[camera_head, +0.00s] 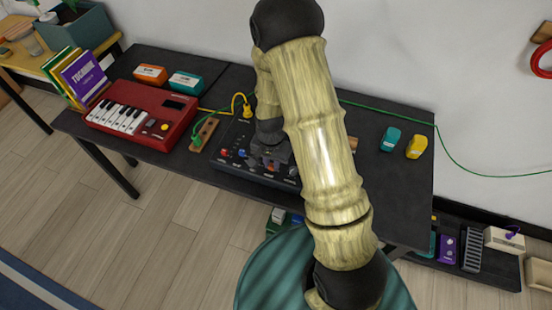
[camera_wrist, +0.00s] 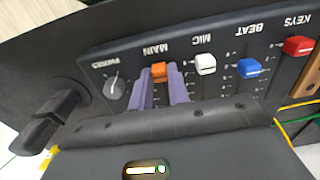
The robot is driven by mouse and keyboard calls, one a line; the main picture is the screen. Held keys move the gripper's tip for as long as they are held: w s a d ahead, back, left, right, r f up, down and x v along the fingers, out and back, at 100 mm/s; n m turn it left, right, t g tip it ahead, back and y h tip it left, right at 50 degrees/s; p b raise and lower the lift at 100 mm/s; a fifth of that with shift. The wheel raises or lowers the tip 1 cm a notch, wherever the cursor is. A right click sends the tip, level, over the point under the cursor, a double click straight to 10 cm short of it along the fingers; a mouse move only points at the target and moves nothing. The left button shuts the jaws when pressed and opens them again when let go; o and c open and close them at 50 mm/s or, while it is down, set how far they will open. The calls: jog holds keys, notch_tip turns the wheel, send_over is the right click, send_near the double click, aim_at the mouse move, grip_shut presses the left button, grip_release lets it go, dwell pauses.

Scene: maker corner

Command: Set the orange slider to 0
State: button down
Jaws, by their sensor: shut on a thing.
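The orange slider (camera_wrist: 158,71) is on a dark mixer panel (camera_wrist: 120,64), in the column labelled MAIN, which reads upside down in the wrist view. Its cap is close to the MAIN label. My gripper (camera_wrist: 161,75) has its two purple fingers on either side of the orange cap, shut on it. The lower part of the MAIN track is hidden behind my gripper.
White (camera_wrist: 205,64), blue (camera_wrist: 249,68) and red (camera_wrist: 298,46) sliders stand beside the orange one; a PHONES knob (camera_wrist: 115,88) is on its other side. A red keyboard (camera_head: 150,112) sits left of the mixer.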

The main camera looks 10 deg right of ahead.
aim_at(271, 166)
jog(key=shift+s+a, duration=0.15)
jog(key=shift+s, duration=0.1)
jog(key=c, duration=1.3)
grip_release()
jog(key=shift+w, duration=0.1)
notch_tip(271, 166, up, 17)
jog(key=shift+r, duration=0.2)
jog(key=shift+r, duration=0.1)
